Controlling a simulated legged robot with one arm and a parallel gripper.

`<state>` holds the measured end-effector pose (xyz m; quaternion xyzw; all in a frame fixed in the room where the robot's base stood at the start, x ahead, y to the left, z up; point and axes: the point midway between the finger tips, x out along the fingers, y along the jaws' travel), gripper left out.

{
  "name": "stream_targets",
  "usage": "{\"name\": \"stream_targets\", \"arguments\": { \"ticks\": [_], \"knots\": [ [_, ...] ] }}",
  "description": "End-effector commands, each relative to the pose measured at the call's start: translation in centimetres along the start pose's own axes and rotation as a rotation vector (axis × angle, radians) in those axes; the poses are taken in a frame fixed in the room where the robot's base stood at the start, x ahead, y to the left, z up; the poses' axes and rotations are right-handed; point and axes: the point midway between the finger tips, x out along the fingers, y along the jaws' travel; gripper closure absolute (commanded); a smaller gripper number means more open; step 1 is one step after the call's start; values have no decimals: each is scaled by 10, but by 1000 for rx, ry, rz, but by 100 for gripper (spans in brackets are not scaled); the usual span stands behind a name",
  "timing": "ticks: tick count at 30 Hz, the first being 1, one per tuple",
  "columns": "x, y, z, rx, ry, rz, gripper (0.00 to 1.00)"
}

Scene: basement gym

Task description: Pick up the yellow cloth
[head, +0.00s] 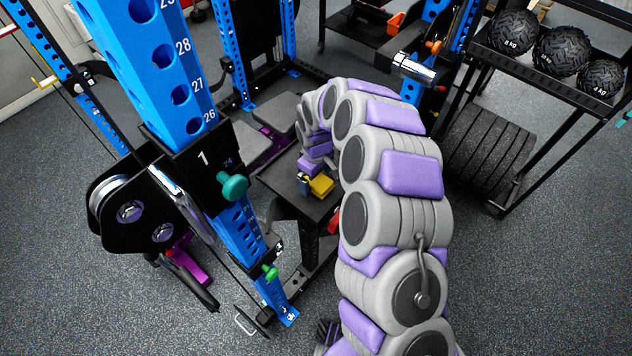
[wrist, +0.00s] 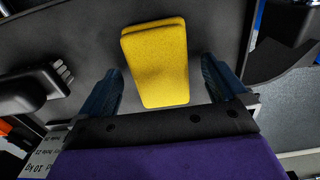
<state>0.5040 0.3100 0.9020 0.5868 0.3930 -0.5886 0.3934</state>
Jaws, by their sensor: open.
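The yellow cloth (wrist: 158,62) is a folded, thick rectangular pad lying on a dark flat top (wrist: 80,32). In the head view the cloth (head: 321,185) lies near the front edge of a small black stand (head: 290,204). My gripper (wrist: 166,82) is open in the wrist view, with one dark blue finger on each side of the near part of the cloth. There is a gap between each finger and the cloth. In the head view my gripper (head: 304,184) is just left of the cloth, and my arm partly hides the stand.
A blue rack post (head: 165,75) with a black pulley plate stands left of the stand. A shelf with black balls (head: 555,50) and plates is at the right. In the wrist view a black rounded object (wrist: 25,92) lies left of the fingers.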

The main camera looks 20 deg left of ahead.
Motion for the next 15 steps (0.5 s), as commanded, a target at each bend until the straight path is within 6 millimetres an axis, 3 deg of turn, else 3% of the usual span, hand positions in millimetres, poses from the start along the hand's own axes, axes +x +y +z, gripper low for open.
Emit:
{"name": "stream_targets", "arguments": {
  "ticks": [3,15],
  "knots": [
    [-1,0,0,0,1,0,2],
    [-1,1,1,1,2,0,40]
  ]
}}
